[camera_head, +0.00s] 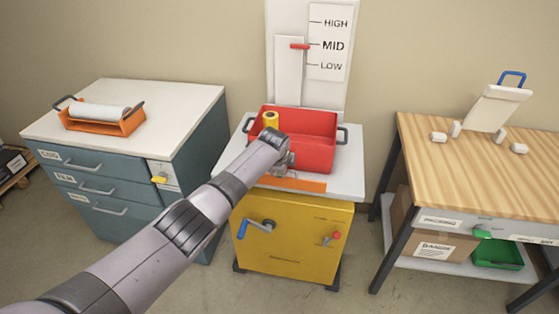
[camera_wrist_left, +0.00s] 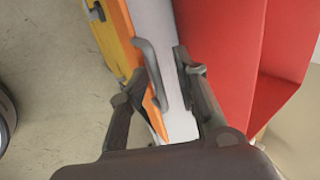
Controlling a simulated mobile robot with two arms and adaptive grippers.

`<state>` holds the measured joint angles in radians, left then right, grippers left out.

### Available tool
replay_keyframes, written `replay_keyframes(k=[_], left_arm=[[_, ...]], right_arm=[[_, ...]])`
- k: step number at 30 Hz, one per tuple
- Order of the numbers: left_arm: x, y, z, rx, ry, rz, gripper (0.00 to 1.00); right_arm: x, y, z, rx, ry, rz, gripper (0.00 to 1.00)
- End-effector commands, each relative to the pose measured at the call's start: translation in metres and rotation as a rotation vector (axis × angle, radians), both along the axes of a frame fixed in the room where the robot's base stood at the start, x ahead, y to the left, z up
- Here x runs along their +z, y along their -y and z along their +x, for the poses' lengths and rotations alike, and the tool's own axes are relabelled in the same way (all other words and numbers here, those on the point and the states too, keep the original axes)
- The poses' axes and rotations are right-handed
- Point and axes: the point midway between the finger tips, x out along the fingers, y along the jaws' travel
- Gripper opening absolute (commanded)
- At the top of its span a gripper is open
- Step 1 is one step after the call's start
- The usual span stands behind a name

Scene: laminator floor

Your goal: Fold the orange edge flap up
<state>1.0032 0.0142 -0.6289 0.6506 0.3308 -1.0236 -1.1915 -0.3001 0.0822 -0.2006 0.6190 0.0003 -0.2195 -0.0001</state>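The orange flap (camera_head: 300,184) lies along the front edge of the white top (camera_head: 345,185) of the yellow cabinet. In the left wrist view, the orange flap (camera_wrist_left: 120,30) runs down between my fingers, with a grey curved bar (camera_wrist_left: 150,70) along it that looks like a handle. My left gripper (camera_head: 283,165) is at the flap's left part, in front of the red bin, and partly hides it. In the wrist view, my left gripper (camera_wrist_left: 162,75) has its fingers apart, one on each side of the grey bar. Contact is unclear. My right gripper is out of view.
The red bin (camera_head: 315,155) holding a yellow roll (camera_head: 270,119) stands close behind the flap. A blue-handled crank (camera_head: 255,228) is on the yellow cabinet (camera_head: 290,240). A teal drawer cabinet (camera_head: 110,200) is left, a wooden table (camera_head: 450,165) right.

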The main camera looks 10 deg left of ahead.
Motion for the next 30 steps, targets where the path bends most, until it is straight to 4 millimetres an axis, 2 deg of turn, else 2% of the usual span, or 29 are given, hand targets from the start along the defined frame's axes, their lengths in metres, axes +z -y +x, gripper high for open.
replay_keyframes(k=[19,24,30], left_arm=[[0.078,-0.002,-0.049,0.0,0.003,0.0,0.28],[0.089,-0.002,-0.056,0.001,0.002,0.001,0.28],[0.091,-0.002,-0.057,0.001,0.001,0.001,0.28]], right_arm=[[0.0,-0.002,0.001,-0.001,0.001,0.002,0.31],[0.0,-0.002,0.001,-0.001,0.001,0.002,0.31],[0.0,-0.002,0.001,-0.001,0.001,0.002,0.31]])
